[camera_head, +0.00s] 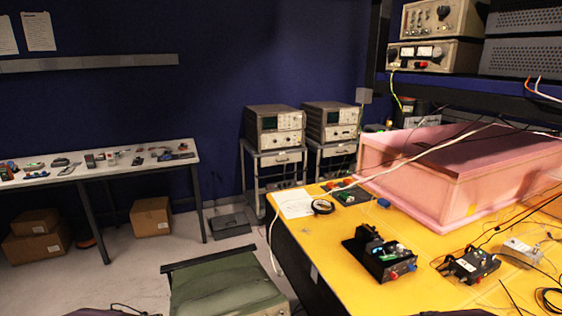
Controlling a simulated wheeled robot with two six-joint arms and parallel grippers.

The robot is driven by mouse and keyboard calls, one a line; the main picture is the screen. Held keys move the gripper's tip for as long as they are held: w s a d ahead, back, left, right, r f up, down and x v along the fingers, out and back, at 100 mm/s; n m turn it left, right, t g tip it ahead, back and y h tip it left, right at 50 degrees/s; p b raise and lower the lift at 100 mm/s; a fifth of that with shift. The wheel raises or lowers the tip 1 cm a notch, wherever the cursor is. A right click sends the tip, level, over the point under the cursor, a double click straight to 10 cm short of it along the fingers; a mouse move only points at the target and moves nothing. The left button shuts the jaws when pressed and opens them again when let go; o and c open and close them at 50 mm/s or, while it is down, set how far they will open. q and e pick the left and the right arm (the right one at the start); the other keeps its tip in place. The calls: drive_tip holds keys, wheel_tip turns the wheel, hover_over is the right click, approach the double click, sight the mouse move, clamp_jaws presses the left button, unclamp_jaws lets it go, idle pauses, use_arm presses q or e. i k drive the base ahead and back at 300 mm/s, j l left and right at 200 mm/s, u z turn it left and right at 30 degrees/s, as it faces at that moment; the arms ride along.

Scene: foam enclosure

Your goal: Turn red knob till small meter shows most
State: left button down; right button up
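A small black open box (380,255) stands on the yellow table. Its front has a red knob (394,276) and a blue knob (411,267). A second black box (468,265) to its right carries a pale face that may be a small meter; I cannot read it. Another red knob (421,65) is on a grey instrument (440,54) on the shelf at upper right, beside pale meter windows too small to read. Which red knob is meant is unclear. Neither gripper can be made out; only dark shapes show at the bottom edge.
A pink foam enclosure (440,199) stands at the back of the yellow table (345,270). Loose wires cross the table at right. A white paper (293,203) and black ring (323,207) lie at its left. A green-topped chair or stool (220,285) stands left of the table.

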sight(392, 275)
drive_tip(key=l+z, duration=0.2)
drive_tip(key=z, duration=0.55)
drive_tip(key=k, duration=0.05)
